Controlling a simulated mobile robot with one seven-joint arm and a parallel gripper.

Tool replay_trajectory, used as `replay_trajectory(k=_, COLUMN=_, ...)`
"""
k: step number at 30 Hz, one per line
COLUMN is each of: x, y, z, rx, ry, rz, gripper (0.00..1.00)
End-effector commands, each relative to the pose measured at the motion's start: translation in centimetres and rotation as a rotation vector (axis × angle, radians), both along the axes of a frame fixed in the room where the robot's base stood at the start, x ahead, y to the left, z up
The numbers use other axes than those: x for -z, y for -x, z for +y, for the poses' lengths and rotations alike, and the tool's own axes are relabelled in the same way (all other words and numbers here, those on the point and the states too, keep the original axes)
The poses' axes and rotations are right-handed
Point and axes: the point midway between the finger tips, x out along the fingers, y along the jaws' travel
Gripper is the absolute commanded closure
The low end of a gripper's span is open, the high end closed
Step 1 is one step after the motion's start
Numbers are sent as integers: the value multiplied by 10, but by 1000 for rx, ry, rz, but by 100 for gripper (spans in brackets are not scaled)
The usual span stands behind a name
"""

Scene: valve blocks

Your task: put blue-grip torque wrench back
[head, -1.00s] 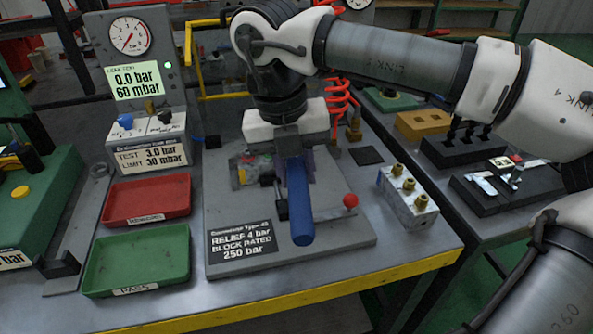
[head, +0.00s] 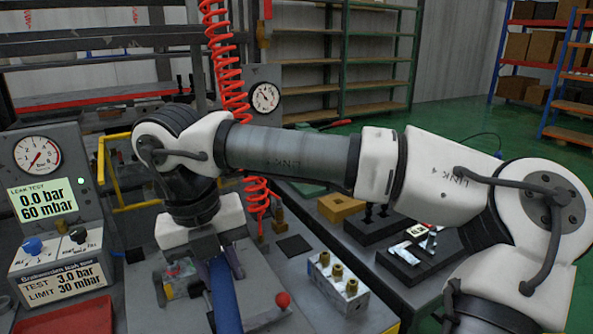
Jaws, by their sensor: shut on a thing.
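The blue-grip torque wrench (head: 224,296) hangs below my gripper (head: 207,245), its blue handle pointing toward the bottom edge of the head view. My gripper is shut on the wrench, above the grey fixture plate. The jaw tips and the wrench's head are mostly hidden by my wrist and the handle. The handle's lower end is cut off by the frame. A black holder block (head: 411,262) with a cut-out and small metal pieces lies on the right bench, well right of my gripper. I cannot tell which place belongs to the wrench.
A metal valve block (head: 337,287) with brass fittings stands right of the plate, near a red ball knob (head: 283,299). The leak-test panel (head: 50,215) is at left. A yellow block (head: 340,207) and black socket stand (head: 375,222) are on the right bench. A red coiled hose (head: 222,60) hangs behind.

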Motion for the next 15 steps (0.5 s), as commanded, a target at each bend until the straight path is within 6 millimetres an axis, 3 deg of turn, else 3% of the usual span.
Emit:
replay_trajectory(k=9, x=47, y=0, z=0, rx=-1, ry=0, rz=-1, gripper=100)
replay_trajectory(k=15, x=62, y=0, z=0, rx=0, ry=-1, rz=-1, gripper=100)
